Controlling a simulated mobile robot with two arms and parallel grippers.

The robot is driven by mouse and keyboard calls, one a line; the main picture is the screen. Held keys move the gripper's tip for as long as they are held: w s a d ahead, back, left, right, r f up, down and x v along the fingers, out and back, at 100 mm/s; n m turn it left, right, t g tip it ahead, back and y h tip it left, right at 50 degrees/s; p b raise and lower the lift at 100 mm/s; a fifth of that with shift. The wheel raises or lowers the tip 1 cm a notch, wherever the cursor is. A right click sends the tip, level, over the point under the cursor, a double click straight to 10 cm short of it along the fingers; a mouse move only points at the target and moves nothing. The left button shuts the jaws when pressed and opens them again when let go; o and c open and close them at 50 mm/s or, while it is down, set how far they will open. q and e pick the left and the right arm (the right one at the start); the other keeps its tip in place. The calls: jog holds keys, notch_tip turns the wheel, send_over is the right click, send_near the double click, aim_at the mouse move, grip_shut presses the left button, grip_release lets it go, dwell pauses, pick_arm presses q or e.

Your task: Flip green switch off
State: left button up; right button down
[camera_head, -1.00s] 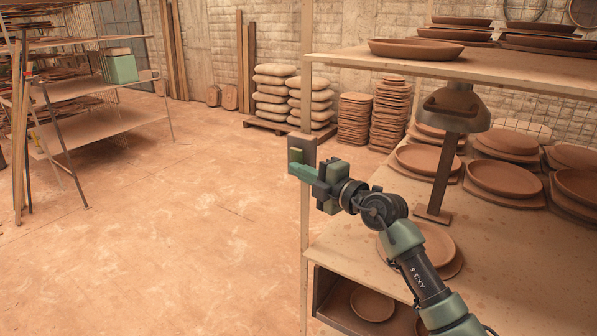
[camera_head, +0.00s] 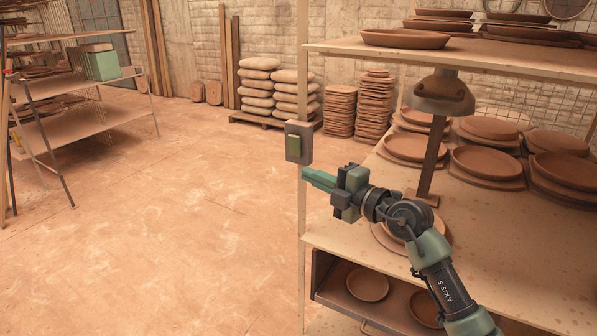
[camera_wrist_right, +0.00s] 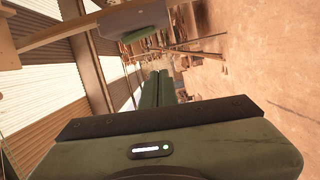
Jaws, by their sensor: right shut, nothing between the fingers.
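The green switch (camera_head: 294,145) sits on a grey box (camera_head: 305,143) fixed to the upright wooden post at the shelf's left front corner. In the right wrist view the green switch (camera_wrist_right: 139,34) shows near the top, on its grey plate. My right gripper (camera_head: 308,176) is shut and empty, its green fingers pointing left just below the switch box. The fingertips look apart from the switch. In the right wrist view the two closed fingers (camera_wrist_right: 159,80) lie side by side. My left gripper is in neither view.
The shelf (camera_head: 470,65) on the right holds several clay plates and a lamp (camera_head: 442,95). The lower board lies under my right arm. Stacked sacks (camera_head: 275,90) stand at the back wall. The floor (camera_head: 180,210) to the left is clear.

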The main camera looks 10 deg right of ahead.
jog(key=v, duration=0.3)
jog(key=shift+f, duration=0.1)
jog(key=shift+a, duration=0.15)
